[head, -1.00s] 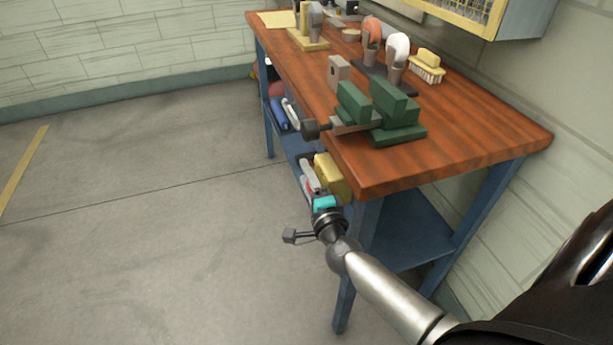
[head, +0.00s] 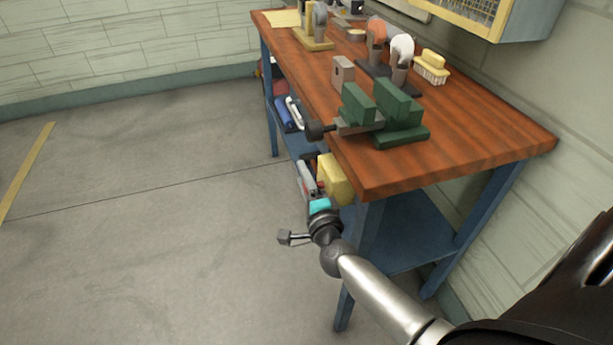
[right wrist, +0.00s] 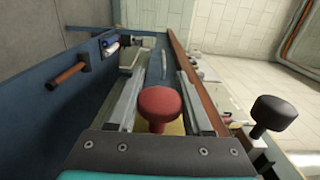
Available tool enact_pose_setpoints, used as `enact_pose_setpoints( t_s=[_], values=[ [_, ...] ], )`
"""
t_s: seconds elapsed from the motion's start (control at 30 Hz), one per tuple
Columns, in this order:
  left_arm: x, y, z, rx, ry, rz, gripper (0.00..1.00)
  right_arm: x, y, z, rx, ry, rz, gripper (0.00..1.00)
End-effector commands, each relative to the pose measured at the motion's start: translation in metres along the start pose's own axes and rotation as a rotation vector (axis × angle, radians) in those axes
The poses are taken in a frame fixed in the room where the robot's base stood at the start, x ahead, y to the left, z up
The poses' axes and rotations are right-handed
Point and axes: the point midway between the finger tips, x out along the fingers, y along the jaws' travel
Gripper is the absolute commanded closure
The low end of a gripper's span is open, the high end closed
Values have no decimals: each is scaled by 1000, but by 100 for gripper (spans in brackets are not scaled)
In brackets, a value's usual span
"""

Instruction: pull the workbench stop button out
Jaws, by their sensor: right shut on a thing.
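The stop button is a red mushroom head (right wrist: 160,105) in the right wrist view, between the two grey fingers of my right gripper (right wrist: 162,98). The gripper is shut on it. Behind the head is a yellow housing, mostly hidden in that view. In the head view the yellow housing (head: 337,180) sits under the workbench (head: 450,165) top, near its front corner. My right gripper (head: 311,183), with a teal part at its base, is at the housing's left side. Only a speck of red shows there. My left gripper is not in view.
A green vise (head: 385,115) stands on the bench, its dark handle knob (head: 316,130) sticking out over the edge above my gripper. The knob also shows close in the right wrist view (right wrist: 273,112). A blue lower shelf (head: 410,230) lies below. The floor to the left is clear.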

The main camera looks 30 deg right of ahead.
Motion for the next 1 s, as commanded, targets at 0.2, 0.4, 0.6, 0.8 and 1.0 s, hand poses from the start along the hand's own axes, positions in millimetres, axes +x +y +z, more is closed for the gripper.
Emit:
enact_pose_setpoints(
  t_s=[0.2, 0.4, 0.6, 0.8, 1.0],
  values=[
    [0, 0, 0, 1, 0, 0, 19, -1, 1, 5, 5, -10, 2, 41],
    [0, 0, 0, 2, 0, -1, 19, 0, 0, 4, 3, -7, 1, 19],
    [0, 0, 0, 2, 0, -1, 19, 0, 0, 3, 2, -6, 1, 19],
    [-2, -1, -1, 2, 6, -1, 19, -9, 0, 2, 1, -6, 2, 19],
    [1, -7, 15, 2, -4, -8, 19, -39, 0, 3, 1, -7, 4, 19]
  ],
)
